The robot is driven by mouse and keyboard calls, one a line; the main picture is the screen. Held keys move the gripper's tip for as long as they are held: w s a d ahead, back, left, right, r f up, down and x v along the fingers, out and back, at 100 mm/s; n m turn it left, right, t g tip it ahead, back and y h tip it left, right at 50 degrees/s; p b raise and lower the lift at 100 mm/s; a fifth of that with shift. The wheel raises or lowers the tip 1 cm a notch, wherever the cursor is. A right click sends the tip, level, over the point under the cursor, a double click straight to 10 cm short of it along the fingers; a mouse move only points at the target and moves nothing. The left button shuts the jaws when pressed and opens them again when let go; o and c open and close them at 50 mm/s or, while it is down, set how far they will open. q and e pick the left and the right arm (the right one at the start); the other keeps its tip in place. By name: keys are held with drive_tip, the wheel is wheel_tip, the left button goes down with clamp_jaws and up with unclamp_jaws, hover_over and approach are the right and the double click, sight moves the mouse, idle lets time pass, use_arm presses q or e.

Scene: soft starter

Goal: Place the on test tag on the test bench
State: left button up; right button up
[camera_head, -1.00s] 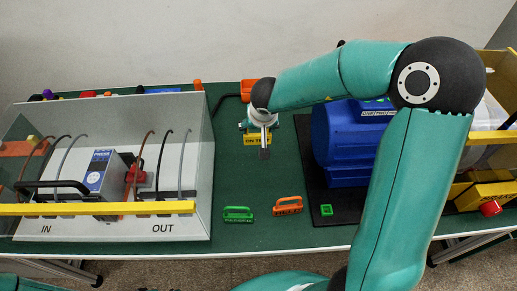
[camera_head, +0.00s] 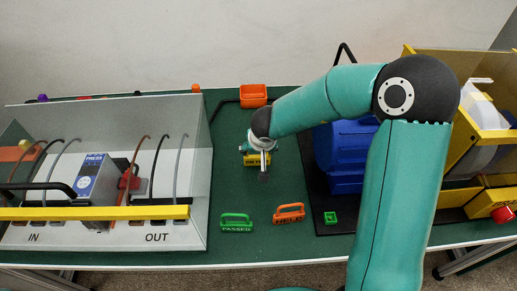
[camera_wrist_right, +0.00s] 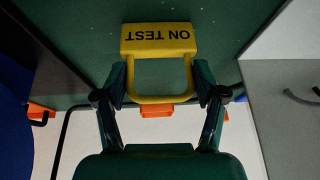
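The yellow on test tag (camera_head: 257,159) is over the green test bench (camera_head: 228,185), in the middle between the clear-fronted box and the blue motor. In the right wrist view the tag (camera_wrist_right: 158,42) shows its black lettering upside down. My right gripper (camera_wrist_right: 160,88) has its fingers against the two outer sides of the tag's handle. In the head view my right gripper (camera_head: 256,148) is partly hidden by its wrist. I cannot tell whether the tag touches the bench. My left gripper is in neither view.
A grey box (camera_head: 190,225) with cables is at left. A blue motor (camera_head: 345,160) on a black mat is at right.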

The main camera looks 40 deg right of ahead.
drive_tip(key=o, duration=0.4)
drive_tip(key=shift+r, duration=0.1)
drive_tip(key=p+v, duration=0.5)
drive_tip(key=v, duration=0.7)
